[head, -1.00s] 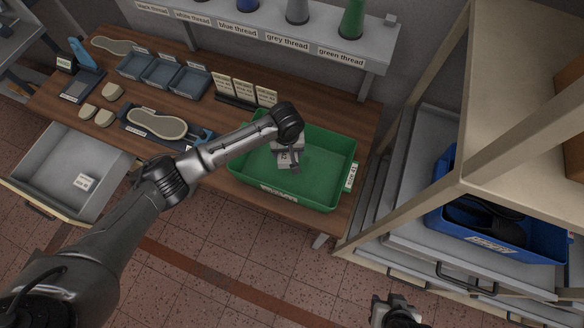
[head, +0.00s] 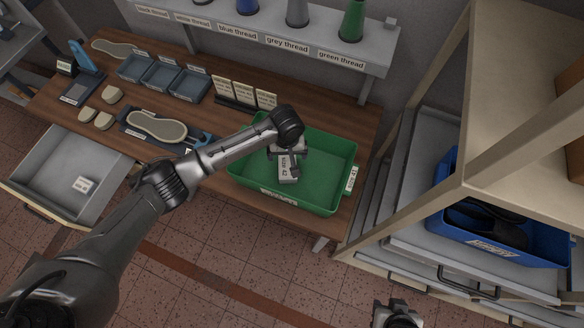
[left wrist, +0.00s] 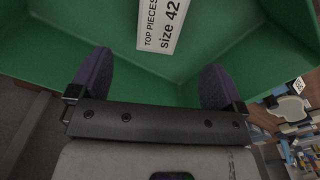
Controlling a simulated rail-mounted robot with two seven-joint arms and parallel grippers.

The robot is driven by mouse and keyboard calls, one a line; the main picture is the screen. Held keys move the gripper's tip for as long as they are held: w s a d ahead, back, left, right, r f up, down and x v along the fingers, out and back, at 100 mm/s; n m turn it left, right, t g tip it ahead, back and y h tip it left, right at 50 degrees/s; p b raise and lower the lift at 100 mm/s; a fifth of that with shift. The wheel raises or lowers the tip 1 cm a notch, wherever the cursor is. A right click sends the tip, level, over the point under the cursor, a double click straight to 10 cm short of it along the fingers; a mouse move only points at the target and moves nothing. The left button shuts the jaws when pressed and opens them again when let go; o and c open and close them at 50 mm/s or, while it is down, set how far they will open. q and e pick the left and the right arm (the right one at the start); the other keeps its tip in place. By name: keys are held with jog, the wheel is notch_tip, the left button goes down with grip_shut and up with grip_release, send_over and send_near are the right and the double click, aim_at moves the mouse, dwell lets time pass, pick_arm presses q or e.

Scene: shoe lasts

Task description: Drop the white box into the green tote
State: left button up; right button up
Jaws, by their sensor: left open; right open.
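The white box (head: 286,172), marked size 42, is inside the walls of the green tote (head: 322,206), left of its middle. In the left wrist view the white box (left wrist: 163,26) shows its "TOP PIECES size 42" face beyond my fingertips, against the green of the tote (left wrist: 60,45). My left gripper (left wrist: 155,78) is open, with nothing between its fingers. In the head view my left gripper (head: 290,153) is over the tote, close above the box. Whether the box rests fully on the tote floor is hard to tell. My right gripper (head: 398,312) is open and empty at the bottom edge.
The tote stands on the wooden bench (head: 225,120). A shoe-last board (head: 158,125), small blue bins (head: 163,75) and a card stand (head: 245,95) are left of and behind it. An open drawer (head: 70,170) is at left. A shelf with a blue bin (head: 500,240) is at right.

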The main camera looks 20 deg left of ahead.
pick_arm(q)
notch_tip(320, 180, up, 14)
jog(key=shift+f, duration=0.2)
dwell(0.4)
dwell(0.5)
